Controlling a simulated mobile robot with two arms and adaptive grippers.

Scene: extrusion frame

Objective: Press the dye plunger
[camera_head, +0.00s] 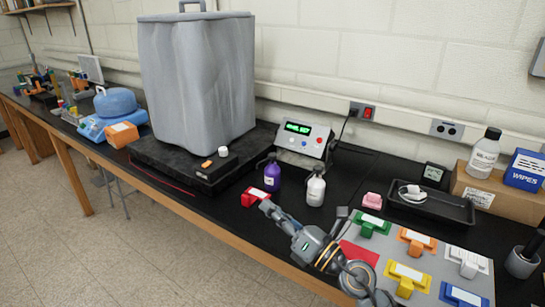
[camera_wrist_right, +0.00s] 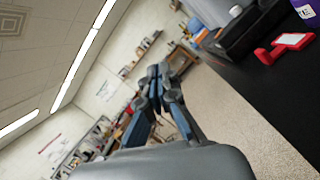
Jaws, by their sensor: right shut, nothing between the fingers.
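My right gripper (camera_head: 267,207) is shut and empty above the front part of the bench, its fingers pointing left. Its closed fingertips also show in the right wrist view (camera_wrist_right: 156,82). A purple bottle (camera_head: 272,176) with a dark pump top stands just behind the fingertips, apart from them. I cannot tell for sure which pump top is the dye plunger. A red block with a white label (camera_head: 253,197) lies beside the fingertips in the picture; the right wrist view shows it apart from them (camera_wrist_right: 285,45).
A grey-covered box (camera_head: 197,85) on a black base (camera_head: 165,158) stands left. A control box with a green display (camera_head: 304,140) is behind the bottles. Several coloured labelled blocks sit on a grey mat (camera_head: 480,285) at right. A black tray (camera_head: 455,212) lies behind them.

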